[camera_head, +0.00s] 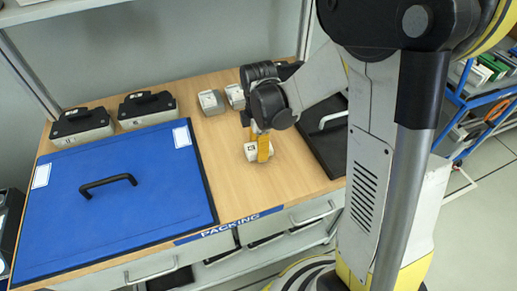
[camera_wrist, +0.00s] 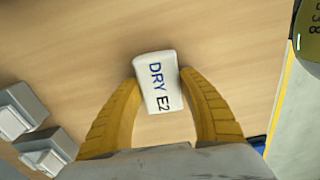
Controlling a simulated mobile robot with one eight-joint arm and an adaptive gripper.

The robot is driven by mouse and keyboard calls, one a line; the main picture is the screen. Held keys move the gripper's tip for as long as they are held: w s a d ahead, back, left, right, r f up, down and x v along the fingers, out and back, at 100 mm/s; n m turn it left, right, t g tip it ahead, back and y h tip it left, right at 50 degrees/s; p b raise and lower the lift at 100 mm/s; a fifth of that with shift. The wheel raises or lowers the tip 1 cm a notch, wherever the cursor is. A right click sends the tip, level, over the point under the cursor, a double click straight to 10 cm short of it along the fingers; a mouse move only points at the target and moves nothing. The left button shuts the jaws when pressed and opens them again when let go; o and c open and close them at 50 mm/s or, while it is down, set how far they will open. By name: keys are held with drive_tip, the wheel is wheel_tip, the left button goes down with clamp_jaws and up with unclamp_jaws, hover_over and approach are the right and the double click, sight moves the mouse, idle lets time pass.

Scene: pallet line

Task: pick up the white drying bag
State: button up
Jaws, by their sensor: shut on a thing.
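The white drying bag (camera_wrist: 157,83) is a small pale packet marked "DRY E2". In the wrist view it sits between the two yellow fingers of my gripper (camera_wrist: 159,88), which touch it on both sides. In the head view the bag (camera_head: 252,151) shows at the fingertips of my gripper (camera_head: 261,150), over the front part of the wooden table. My gripper is shut on the bag. I cannot tell whether the bag touches the table or is slightly above it.
The wooden table (camera_head: 240,192) carries a large blue lid with a black handle (camera_head: 120,200) at left. Two black-topped boxes (camera_head: 82,124) and two small grey-white blocks (camera_head: 211,102) stand behind. Bare wood surrounds the bag.

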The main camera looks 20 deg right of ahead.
drive_tip(key=shift+r+p, duration=0.4)
drive_tip(key=shift+r, duration=0.2)
drive_tip(key=r+p, duration=0.1)
drive_tip(key=r, duration=0.1)
drive_tip(key=d+r+p, duration=0.1)
drive_tip(key=r, duration=0.1)
drive_tip(key=shift+w+d, duration=0.1)
drive_tip(key=w+d+r+p, duration=0.2)
drive_tip(key=d+r, duration=0.3)
drive_tip(key=d, duration=0.5)
drive_tip(key=shift+w+r+p, duration=0.35)
drive_tip(key=shift+r+p, duration=0.05)
drive_tip(key=shift+p, duration=0.25)
